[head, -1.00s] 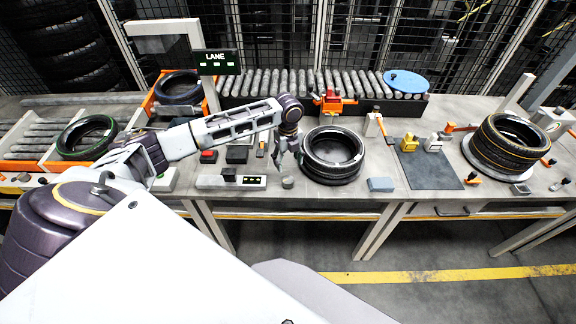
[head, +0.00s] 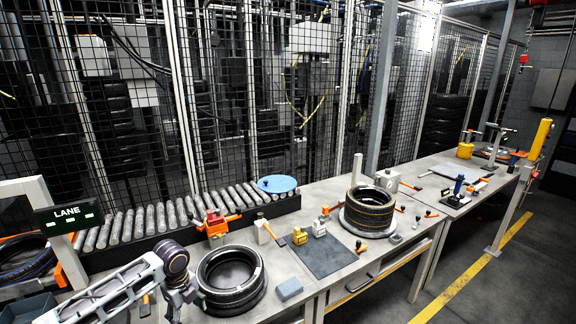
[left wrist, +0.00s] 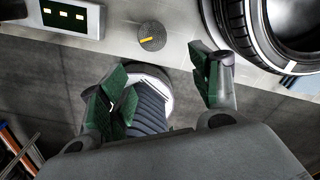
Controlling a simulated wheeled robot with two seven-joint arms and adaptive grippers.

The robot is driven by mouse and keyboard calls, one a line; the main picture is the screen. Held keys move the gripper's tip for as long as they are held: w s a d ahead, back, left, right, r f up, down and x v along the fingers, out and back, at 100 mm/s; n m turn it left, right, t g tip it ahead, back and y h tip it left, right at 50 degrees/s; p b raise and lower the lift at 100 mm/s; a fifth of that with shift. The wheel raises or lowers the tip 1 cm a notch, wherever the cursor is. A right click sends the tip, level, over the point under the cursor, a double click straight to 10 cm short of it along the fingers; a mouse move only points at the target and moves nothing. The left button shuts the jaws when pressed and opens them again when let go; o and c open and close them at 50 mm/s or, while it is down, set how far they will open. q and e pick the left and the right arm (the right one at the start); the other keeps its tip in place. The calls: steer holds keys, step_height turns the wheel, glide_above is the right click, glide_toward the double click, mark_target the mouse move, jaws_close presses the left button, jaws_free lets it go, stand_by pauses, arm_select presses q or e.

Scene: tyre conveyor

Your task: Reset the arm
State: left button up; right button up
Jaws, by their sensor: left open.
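My left arm comes in at the lower left of the head view, with its wrist beside a stack of black tyres (head: 231,281). In the left wrist view my left gripper (left wrist: 162,78) is open, with green-padded fingers apart and no task object held between them. It hangs near the table's front edge, by a round dark knob with a yellow mark (left wrist: 152,36). Part of the tyre stack also shows at the upper right of that view (left wrist: 236,28). My right gripper is in neither view.
A roller conveyor (head: 150,222) runs behind the tyres under a LANE sign (head: 68,215). More tyres stand on a round plate (head: 367,212). A dark mat (head: 322,256), a blue block (head: 289,289) and orange clamps (head: 216,224) occupy the table. Wire fencing stands behind; the right floor is clear.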

arm_select(q)
steer(key=s+d+f+n+t+h, duration=0.2)
steer(key=s+d+f+n+t, duration=0.1)
steer(key=s+d+n, duration=1.05)
steer(key=s+a+r+n+y, duration=0.15)
steer(key=s+a+n, duration=0.25)
steer(key=s+n, duration=0.45)
step_height(320, 180, down, 34)
steer(key=s+r+g, duration=0.1)
steer(key=s, duration=0.2)
steer(key=s+a+f, duration=0.2)
steer(key=s+f, duration=0.8)
steer(key=s, duration=0.1)
steer(key=s+a+f+g, duration=0.1)
steer(key=s+a+f, duration=0.1)
steer(key=s+f, duration=0.8)
steer(key=shift+s+f+m+y, duration=0.25)
steer(key=shift+s+m+y, duration=0.15)
steer(key=shift+s, duration=0.1)
